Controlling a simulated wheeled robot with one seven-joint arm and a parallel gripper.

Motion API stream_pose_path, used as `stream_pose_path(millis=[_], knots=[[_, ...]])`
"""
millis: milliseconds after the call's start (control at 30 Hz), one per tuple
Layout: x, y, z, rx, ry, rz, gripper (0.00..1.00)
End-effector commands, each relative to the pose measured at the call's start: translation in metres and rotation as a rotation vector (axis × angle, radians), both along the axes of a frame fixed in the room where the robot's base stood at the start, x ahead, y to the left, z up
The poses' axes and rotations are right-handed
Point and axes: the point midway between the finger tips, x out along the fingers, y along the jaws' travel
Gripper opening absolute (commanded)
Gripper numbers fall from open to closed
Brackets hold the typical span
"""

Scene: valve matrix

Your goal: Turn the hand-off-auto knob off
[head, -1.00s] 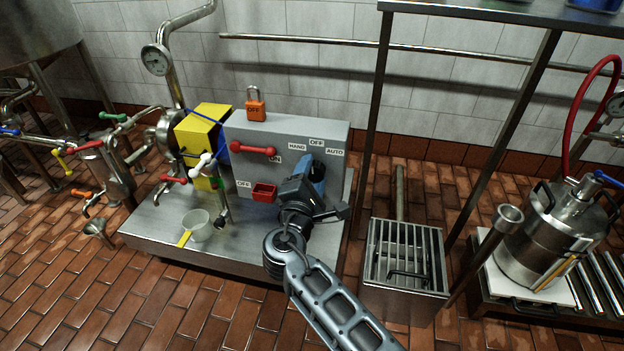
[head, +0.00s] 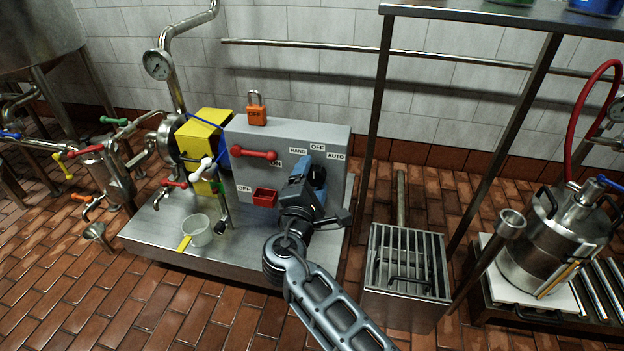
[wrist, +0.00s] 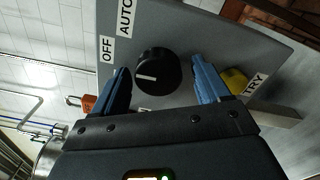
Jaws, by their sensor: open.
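The hand-off-auto knob is a round black knob (wrist: 158,72) with a white pointer line, on the grey panel (wrist: 225,45) in the wrist view. The line points left, towards the OFF side; whether it lines up exactly with the OFF label (wrist: 106,50) I cannot tell. In the head view my gripper (head: 308,178) hides the knob below the HAND (head: 298,151), OFF and AUTO labels.
A red lever handle (head: 254,154), an orange padlock (head: 256,108) and a red box (head: 265,197) are on the same panel. A yellow button (wrist: 234,80) sits beside my right finger near a TRY label. A metal post (head: 376,115) stands right of the panel.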

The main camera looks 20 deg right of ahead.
Motion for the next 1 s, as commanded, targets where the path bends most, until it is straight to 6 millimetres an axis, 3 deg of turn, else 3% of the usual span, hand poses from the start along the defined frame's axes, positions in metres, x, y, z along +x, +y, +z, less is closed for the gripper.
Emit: stream_pose_path(millis=[267,700,1000], knots=[[-0.006,0.005,0.001,-0.001,0.001,0.0,0.75],[-0.057,0.042,0.001,-0.001,0.001,0.001,0.75],[-0.063,0.046,0.0,0.0,0.0,-0.001,0.75]])
